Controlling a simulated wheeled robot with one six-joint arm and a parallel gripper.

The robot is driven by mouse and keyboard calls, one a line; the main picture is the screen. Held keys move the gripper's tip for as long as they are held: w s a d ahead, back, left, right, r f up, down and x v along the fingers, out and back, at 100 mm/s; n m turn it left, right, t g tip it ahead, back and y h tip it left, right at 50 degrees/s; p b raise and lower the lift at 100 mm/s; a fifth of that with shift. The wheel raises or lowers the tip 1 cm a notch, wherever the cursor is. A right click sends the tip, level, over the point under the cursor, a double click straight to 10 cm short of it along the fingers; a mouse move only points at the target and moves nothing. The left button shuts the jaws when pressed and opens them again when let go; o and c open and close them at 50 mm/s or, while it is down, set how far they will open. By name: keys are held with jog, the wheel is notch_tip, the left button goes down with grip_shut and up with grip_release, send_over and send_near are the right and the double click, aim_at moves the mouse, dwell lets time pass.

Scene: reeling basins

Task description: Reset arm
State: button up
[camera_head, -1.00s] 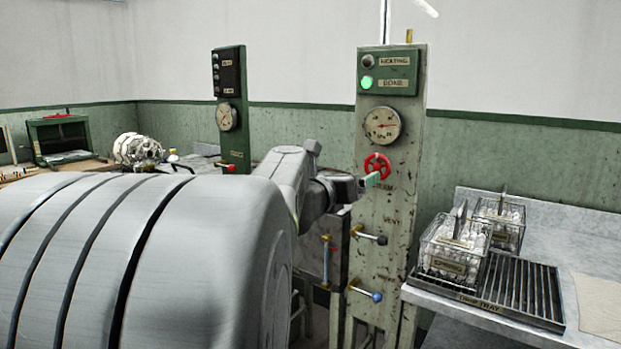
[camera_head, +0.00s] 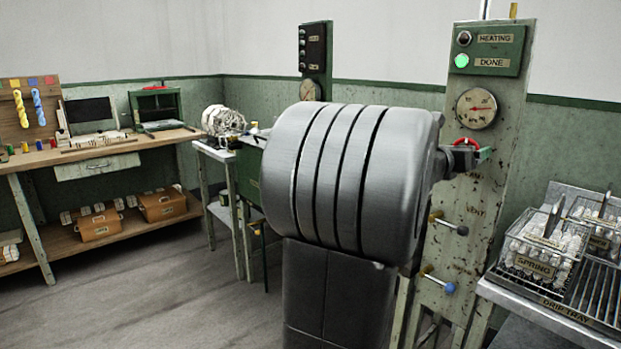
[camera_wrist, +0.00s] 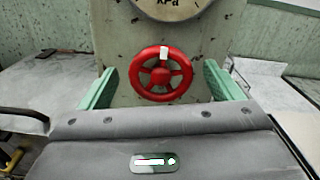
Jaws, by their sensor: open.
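My gripper shows in the wrist view (camera_wrist: 160,88) with its two green fingers spread apart. It is open and empty. A red handwheel (camera_wrist: 161,74) on the panel stands between and beyond the fingers, and I see no contact. In the head view the red handwheel (camera_head: 466,150) is partly hidden by my arm. One green fingertip of my gripper (camera_head: 482,156) shows beside it. My large grey arm link fills the middle of the head view.
The worn panel (camera_head: 478,200) carries a gauge (camera_head: 476,108), a lit green lamp (camera_head: 461,60) and two lower handles. Wire baskets (camera_head: 545,245) stand on the drip tray (camera_head: 590,315) at right. A workbench (camera_head: 100,150) stands at left. Floor between is clear.

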jog(key=shift+x, duration=0.85)
jog(key=shift+a, duration=0.1)
jog(key=v, duration=1.3)
jog(key=x, duration=1.3)
jog(key=shift+w+d, duration=0.1)
jog(key=shift+d, duration=0.15)
jog(key=n+p, duration=0.1)
jog(key=n, duration=0.1)
jog(key=n+p, duration=0.1)
jog(key=shift+a+r+n, duration=0.15)
jog(key=shift+a+n, duration=0.15)
jog(key=shift+n, duration=0.1)
jog(key=n+p, duration=0.1)
jog(key=n, duration=0.1)
jog(key=n+p, duration=0.1)
jog(key=n, duration=0.3)
jog(key=shift+f+p, duration=0.25)
jog(key=shift+p, duration=0.15)
jog(key=shift+a, duration=0.1)
